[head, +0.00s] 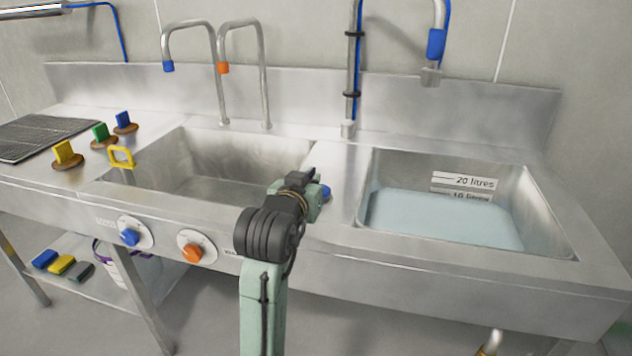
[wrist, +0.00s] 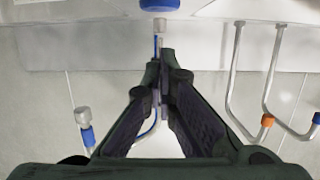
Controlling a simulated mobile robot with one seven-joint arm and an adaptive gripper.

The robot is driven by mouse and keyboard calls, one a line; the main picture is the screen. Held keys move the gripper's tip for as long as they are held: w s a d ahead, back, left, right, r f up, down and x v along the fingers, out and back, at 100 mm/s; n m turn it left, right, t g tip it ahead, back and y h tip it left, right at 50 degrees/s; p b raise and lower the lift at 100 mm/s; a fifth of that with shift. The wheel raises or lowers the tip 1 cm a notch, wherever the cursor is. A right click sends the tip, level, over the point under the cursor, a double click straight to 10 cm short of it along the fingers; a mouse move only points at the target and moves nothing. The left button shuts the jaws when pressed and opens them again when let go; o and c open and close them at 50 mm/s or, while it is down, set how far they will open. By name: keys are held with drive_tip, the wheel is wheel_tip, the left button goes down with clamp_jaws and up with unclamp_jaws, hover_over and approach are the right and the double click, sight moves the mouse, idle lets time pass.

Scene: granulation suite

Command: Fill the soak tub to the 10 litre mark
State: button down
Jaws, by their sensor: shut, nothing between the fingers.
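The soak tub is the right-hand steel basin (head: 545,215), holding pale blue water (head: 440,218). On its back wall, the 20 litres mark (head: 463,181) is clear of the water. The 10 litres mark (head: 461,195) is at the waterline, its lower part cut off. A spout with a blue sleeve (head: 436,44) hangs above the tub; I see no stream from it. A blue knob (head: 326,192) sits on the front rim between the basins, partly behind my gripper (head: 312,190). In the wrist view my fingers (wrist: 166,55) are closed together and empty, pointing toward the blue knob (wrist: 159,4).
The left basin (head: 215,165) looks empty, with blue-tipped (head: 168,66) and orange-tipped (head: 222,67) taps behind it. Blue (head: 130,237) and orange (head: 192,252) dials are on the front panel. Coloured blocks (head: 67,154) stand at left. A riser pipe (head: 352,70) stands between the basins.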

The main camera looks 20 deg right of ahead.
drive_tip(key=v, duration=0.6)
drive_tip(key=shift+b, duration=0.35)
